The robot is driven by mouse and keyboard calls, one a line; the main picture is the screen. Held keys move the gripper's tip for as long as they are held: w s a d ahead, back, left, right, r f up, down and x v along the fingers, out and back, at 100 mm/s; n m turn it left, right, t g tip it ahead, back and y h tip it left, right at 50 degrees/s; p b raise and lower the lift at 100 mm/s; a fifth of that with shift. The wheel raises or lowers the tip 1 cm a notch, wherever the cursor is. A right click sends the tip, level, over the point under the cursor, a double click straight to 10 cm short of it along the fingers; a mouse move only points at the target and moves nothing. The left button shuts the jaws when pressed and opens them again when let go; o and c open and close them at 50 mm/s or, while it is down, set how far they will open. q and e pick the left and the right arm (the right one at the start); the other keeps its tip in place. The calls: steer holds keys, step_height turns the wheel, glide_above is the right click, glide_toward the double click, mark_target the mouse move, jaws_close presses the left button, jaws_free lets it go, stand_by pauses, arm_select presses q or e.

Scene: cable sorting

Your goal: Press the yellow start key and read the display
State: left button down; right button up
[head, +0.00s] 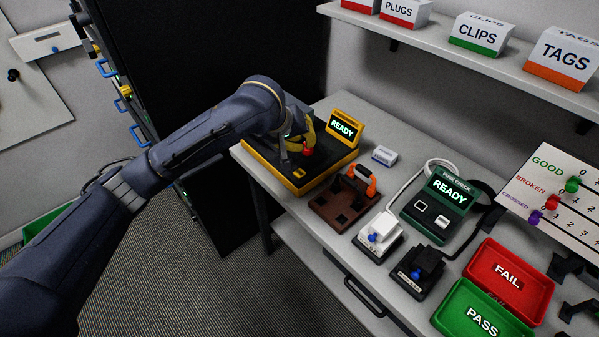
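The yellow-edged tester (262,172) with a dark top sits at the left end of the bench. A small yellow key (299,173) shows on its front part, uncovered. Its raised yellow-framed display (342,126) reads READY. My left gripper (296,158) is over the middle of the tester, behind and a little left of the key. Its fingers are small and dark against the tester, so I cannot tell whether they are open or shut, or touching it. A yellow curved piece and a red part (308,152) show beside the fingers. My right gripper does not show.
A brown fixture (335,207) with an orange-handled tool stands right of the tester. Farther right are a green fuse checker (433,222) reading READY, a red FAIL tray (487,285) and a green PASS tray (460,318). A shelf with labelled boxes hangs above.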

mark_target(303, 170)
arm_select(q)
steer(key=shift+f, duration=3.45)
steer(key=shift+f, duration=0.85)
steer(key=shift+r, duration=0.85)
steer(key=shift+r, duration=2.5)
